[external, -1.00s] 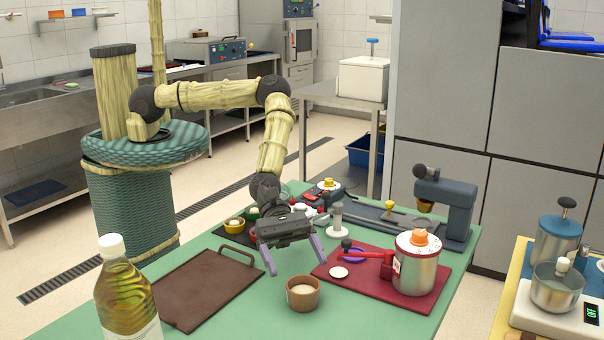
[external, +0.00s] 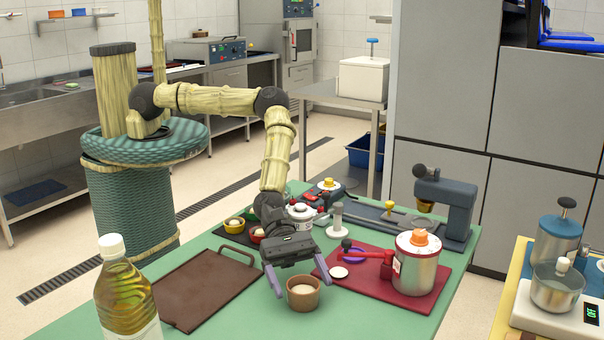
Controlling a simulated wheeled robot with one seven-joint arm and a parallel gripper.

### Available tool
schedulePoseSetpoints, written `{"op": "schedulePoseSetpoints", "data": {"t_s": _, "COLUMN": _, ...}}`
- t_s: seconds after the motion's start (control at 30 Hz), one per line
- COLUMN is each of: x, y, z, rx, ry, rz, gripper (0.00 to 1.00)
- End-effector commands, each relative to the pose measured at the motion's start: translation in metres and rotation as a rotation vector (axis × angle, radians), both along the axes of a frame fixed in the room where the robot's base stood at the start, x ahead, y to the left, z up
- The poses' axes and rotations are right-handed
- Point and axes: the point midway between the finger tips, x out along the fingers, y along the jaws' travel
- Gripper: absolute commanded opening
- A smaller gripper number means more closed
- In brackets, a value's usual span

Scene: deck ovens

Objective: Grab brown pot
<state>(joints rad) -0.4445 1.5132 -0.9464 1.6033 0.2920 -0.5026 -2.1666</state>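The brown pot (external: 303,299) is a small, round, open container with pale contents, upright on the green table (external: 225,319). My gripper (external: 299,289) is open, low over the table, with its two purple fingers spread. The left finger comes down at the pot's left side and the right finger reaches toward its upper right side. I cannot tell whether either finger touches the pot.
A dark red board (external: 362,284) with a metal canister (external: 415,267) lies to the right of the pot. A brown tray (external: 207,288) lies to the left. An oil bottle (external: 125,293) stands at the front left. A grey press (external: 447,206) stands behind.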

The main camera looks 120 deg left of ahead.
Motion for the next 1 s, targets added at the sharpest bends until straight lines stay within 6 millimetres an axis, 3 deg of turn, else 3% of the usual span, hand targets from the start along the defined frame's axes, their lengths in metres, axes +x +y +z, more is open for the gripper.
{"op": "schedulePoseSetpoints", "data": {"t_s": 0.03, "x": 0.0, "y": 0.0, "z": 0.0, "rx": 0.0, "ry": 0.0, "rz": 0.0, "gripper": 0.77}}
{"op": "schedulePoseSetpoints", "data": {"t_s": 0.2, "x": 0.0, "y": 0.0, "z": 0.0, "rx": 0.0, "ry": 0.0, "rz": 0.0, "gripper": 0.43}}
{"op": "schedulePoseSetpoints", "data": {"t_s": 0.27, "x": 0.0, "y": 0.0, "z": 0.001, "rx": -0.001, "ry": -0.001, "rz": 0.0, "gripper": 0.35}}
{"op": "schedulePoseSetpoints", "data": {"t_s": 0.63, "x": 0.001, "y": 0.0, "z": 0.01, "rx": 0.0, "ry": -0.004, "rz": -0.001, "gripper": 0.34}}
{"op": "schedulePoseSetpoints", "data": {"t_s": 1.0, "x": 0.001, "y": 0.0, "z": 0.073, "rx": 0.0, "ry": -0.005, "rz": 0.0, "gripper": 0.34}}
